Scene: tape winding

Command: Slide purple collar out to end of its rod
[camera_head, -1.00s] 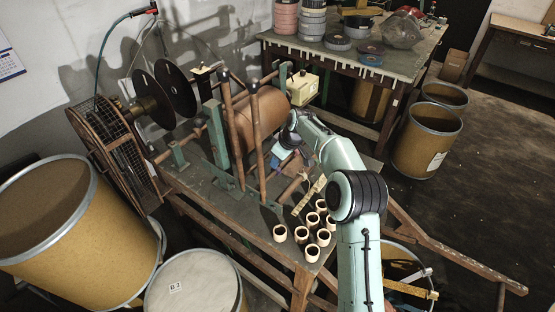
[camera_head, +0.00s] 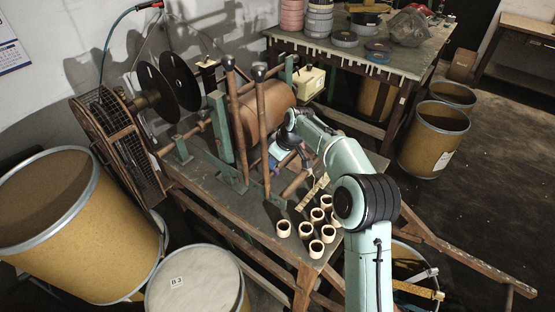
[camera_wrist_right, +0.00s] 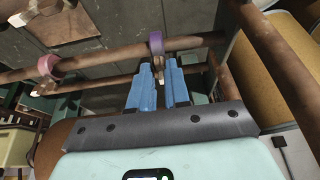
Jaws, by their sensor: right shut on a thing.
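A purple collar (camera_wrist_right: 156,43) sits around a brown rod (camera_wrist_right: 110,54) in the right wrist view. A pale tab hangs from it between the blue fingers of my right gripper (camera_wrist_right: 159,74). The gripper is shut on this tab. My left gripper is not in view.
The brown drum (camera_head: 268,108) and upright posts with dark knobs (camera_head: 262,120) stand close to my right gripper. Several pale rings (camera_head: 316,248) lie at the bench's near corner. Large barrels (camera_head: 75,235) stand left and in front. A second table (camera_head: 420,60) is behind.

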